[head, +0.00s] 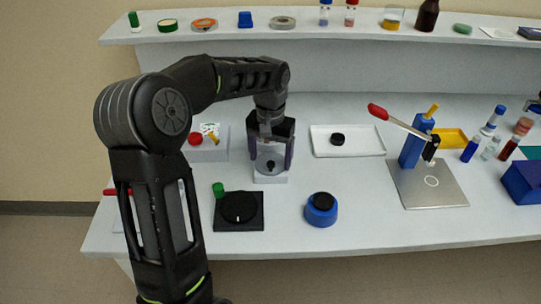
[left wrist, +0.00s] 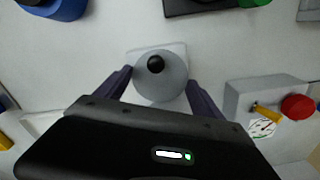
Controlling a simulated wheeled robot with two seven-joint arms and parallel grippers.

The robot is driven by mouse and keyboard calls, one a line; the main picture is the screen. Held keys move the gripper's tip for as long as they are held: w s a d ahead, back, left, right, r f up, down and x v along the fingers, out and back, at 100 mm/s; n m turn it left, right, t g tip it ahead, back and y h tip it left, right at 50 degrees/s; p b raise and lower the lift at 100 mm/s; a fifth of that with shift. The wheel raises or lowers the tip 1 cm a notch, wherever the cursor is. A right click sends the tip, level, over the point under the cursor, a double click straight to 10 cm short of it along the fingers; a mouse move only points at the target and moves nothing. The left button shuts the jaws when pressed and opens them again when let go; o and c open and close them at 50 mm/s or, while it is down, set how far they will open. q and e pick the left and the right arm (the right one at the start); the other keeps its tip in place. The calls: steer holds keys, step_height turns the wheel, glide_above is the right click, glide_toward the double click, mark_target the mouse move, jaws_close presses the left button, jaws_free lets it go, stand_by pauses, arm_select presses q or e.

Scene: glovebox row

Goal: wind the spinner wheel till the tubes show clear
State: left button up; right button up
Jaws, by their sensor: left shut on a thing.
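The spinner wheel (head: 270,152) is a pale grey round body with a small black knob on a white base, near the middle of the bench. It also shows in the left wrist view (left wrist: 168,88), with its black ball knob upward in the picture. My left gripper (head: 271,163) reaches down over it, with one finger on each side of the grey body, shut on it. I cannot make out any tubes inside the spinner. Several capped tubes (head: 470,149) stand at the right of the bench. My right gripper is out of view.
A grey box with a red button (head: 195,139) stands left of the spinner. A black dial plate (head: 225,223) and a blue round knob unit (head: 321,217) are in front. A white tray (head: 322,150) and a red-handled lever press (head: 410,150) stand to the right.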

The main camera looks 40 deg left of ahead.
arm_select(q)
steer(key=shift+m+p, duration=0.35)
steer(key=shift+m, duration=1.25)
steer(key=o, duration=1.4)
steer(key=shift+c, duration=0.2)
steer(key=shift+r, duration=3.9)
